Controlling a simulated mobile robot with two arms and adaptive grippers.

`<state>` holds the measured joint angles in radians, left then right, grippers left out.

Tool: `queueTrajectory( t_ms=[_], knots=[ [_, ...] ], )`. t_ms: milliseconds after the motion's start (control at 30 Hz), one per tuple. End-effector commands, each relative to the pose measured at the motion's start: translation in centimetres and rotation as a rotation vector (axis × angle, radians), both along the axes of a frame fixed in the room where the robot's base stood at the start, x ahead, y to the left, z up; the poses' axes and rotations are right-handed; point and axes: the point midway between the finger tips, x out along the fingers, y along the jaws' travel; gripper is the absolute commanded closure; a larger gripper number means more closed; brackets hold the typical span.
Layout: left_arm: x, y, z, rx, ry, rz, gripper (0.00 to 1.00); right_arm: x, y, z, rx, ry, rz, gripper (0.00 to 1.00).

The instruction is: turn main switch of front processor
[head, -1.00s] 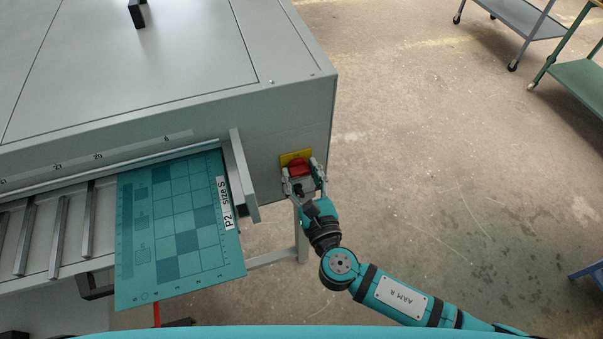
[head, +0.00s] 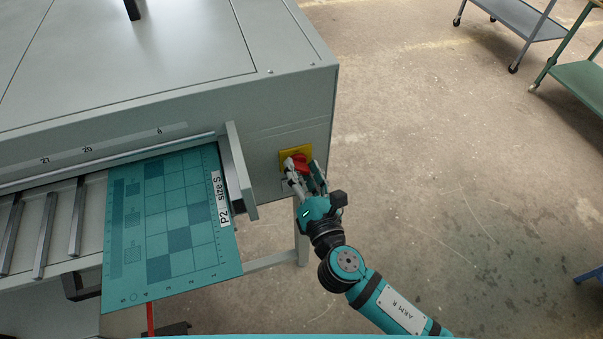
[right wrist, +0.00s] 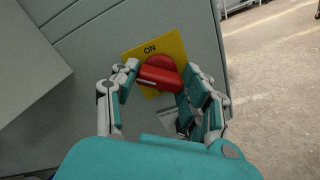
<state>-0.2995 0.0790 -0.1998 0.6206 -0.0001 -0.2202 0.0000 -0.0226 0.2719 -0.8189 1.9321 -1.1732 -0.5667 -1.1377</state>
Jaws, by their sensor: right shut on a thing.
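The front processor (head: 280,115) is a large grey cabinet at the left in the head view. Its main switch (head: 300,162) is a red rotary handle on a yellow plate (right wrist: 180,46) on the end face. In the right wrist view the red handle (right wrist: 160,78) lies nearly across the picture, with ON printed above it. My right gripper (head: 305,174) is shut on the handle, with one finger on each side of it. Its fingers hide part of the plate. My left gripper is in neither view.
A teal plate marked P2, size S (head: 165,230) lies on the feed table with metal bars (head: 45,235). A grey guide (head: 237,175) juts out left of the switch. Carts (head: 515,20) stand at the upper right. The floor (head: 450,180) at right is clear.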

Motion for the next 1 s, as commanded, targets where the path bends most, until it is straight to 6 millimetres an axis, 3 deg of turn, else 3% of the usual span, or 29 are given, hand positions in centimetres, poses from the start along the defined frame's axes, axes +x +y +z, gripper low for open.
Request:
queueTrajectory(
  t_ms=[600, 1000],
  knots=[
    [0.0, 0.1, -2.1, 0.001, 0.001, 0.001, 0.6, 0.0, -0.1, -0.2, 0.548, 0.178, -0.003, 0.87],
    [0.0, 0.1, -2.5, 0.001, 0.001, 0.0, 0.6, 0.0, -0.1, -0.2, 0.778, 0.253, -0.002, 0.87]
  ],
)
